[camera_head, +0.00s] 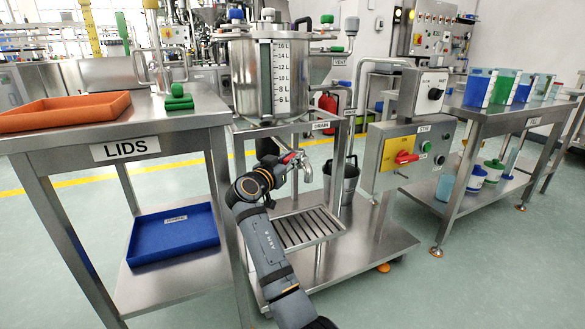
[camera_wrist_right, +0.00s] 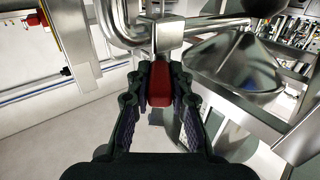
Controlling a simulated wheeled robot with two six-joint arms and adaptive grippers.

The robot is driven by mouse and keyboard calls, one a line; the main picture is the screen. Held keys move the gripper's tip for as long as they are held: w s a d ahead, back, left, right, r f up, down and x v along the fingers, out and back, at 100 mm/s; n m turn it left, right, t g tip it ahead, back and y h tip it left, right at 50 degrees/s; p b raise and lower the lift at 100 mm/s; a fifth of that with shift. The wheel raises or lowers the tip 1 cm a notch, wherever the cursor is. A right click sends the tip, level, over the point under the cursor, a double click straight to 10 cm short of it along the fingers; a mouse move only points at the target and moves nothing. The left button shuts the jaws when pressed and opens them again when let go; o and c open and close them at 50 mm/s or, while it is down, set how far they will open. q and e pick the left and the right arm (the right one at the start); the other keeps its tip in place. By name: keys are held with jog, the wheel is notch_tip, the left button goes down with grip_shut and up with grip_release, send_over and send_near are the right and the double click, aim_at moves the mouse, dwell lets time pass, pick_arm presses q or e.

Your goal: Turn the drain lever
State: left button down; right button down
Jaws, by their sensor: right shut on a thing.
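The drain lever has a red handle (camera_head: 289,158) and sits on the metal drain valve (camera_head: 303,167) below the steel tank (camera_head: 268,75). A DRAIN label (camera_head: 324,126) is on the frame just above. My right gripper (camera_head: 284,163) is at the valve. In the right wrist view my right gripper (camera_wrist_right: 156,84) has its two dark fingers on either side of the red handle (camera_wrist_right: 160,94), shut on it. The metal valve body (camera_wrist_right: 160,32) lies just beyond the fingertips. My left gripper is out of view.
A grated drain tray (camera_head: 307,228) lies below the valve. A dark bucket (camera_head: 343,180) stands behind it. The LIDS table (camera_head: 135,130) is at the left, with an orange tray (camera_head: 62,112). A control box with a yellow and red switch (camera_head: 405,157) is at the right.

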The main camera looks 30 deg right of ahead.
aim_at(290, 156)
jog(key=shift+w+r+g, duration=0.1)
jog(key=shift+g, duration=0.2)
jog(key=c, duration=1.2)
grip_release()
notch_tip(290, 156, up, 10)
jog(key=shift+f, duration=0.1)
jog(key=shift+c, duration=0.3)
